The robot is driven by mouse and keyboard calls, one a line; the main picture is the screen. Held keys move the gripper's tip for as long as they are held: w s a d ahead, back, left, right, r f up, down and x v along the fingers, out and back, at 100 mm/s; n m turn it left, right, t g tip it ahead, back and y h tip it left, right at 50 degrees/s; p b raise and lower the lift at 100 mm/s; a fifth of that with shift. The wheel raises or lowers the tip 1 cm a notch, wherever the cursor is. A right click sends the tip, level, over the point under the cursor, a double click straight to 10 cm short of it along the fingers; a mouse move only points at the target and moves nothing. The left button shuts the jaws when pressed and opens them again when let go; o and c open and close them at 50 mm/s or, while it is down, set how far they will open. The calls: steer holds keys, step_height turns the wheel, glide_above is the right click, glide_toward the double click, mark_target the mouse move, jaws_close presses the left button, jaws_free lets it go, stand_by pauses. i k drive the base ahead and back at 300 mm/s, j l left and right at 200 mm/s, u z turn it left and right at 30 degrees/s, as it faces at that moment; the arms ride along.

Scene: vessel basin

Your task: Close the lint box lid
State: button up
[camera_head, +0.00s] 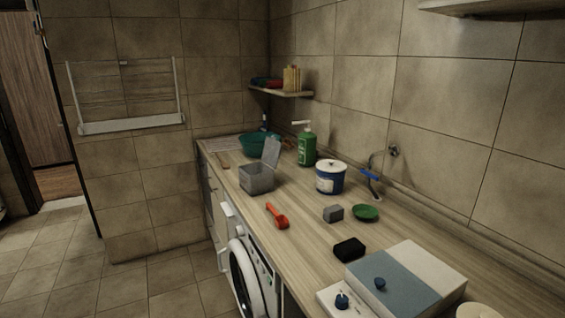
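The lint box (256,183) is a grey, see-through box on the wooden counter, left of the blue and white tub. Its lid (271,152) stands up open at the box's back right side, tilted slightly away from the opening. The inside of the box looks empty, though it is small and hard to make out. My gripper is not in view.
Behind the box are a teal basin (259,145) and a green pump bottle (307,147). A blue and white tub (330,178) stands right, a red scoop (277,216) in front. The washing machine (247,274) is below.

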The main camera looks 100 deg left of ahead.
mark_target(272, 147)
steer(key=u, duration=2.9)
steer(key=i+j+z, duration=0.6)
steer(key=i+j, duration=0.15)
steer(key=i+j+z, duration=0.3)
steer(key=j, duration=0.3)
